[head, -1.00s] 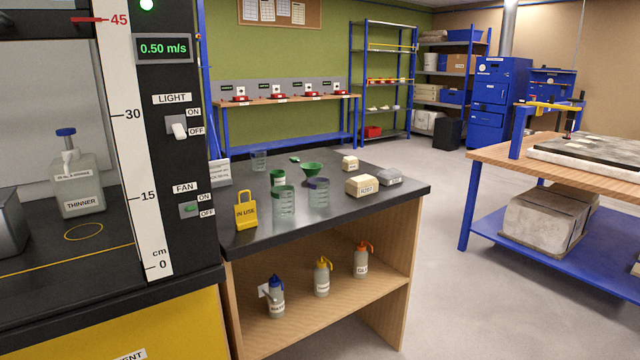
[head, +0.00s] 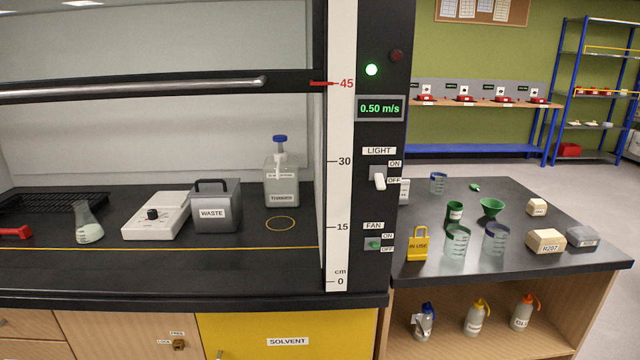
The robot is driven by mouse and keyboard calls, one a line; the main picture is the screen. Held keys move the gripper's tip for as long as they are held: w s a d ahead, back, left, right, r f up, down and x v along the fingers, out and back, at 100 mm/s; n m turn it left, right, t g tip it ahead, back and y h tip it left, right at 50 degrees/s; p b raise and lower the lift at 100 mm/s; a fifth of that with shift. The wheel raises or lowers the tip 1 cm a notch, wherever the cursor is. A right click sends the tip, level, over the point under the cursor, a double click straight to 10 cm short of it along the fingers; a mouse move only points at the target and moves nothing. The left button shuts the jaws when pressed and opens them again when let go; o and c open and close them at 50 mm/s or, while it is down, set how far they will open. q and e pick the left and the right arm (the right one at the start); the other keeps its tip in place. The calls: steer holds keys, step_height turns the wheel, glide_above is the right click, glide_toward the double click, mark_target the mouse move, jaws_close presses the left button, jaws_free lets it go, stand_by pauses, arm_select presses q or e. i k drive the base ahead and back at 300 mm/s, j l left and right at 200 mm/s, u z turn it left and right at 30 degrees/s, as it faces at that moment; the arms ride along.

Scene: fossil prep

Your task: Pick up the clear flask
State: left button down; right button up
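The clear flask (head: 88,224) is a small conical glass vessel with pale markings. It stands upright on the dark worktop inside the fume hood, at the left of the head view. It is just left of a white hotplate-like device (head: 157,216) with a black knob. The raised sash leaves the space in front of it open. Neither of my grippers is in view.
The sash handle bar (head: 130,90) crosses above the worktop. A grey WASTE box (head: 216,207), a thinner bottle (head: 281,176), a red object (head: 16,232) and a black rack (head: 52,204) stand in the hood. Several beakers sit on the right bench (head: 590,256).

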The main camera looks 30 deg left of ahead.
mark_target(89, 230)
steer(key=u, duration=2.3)
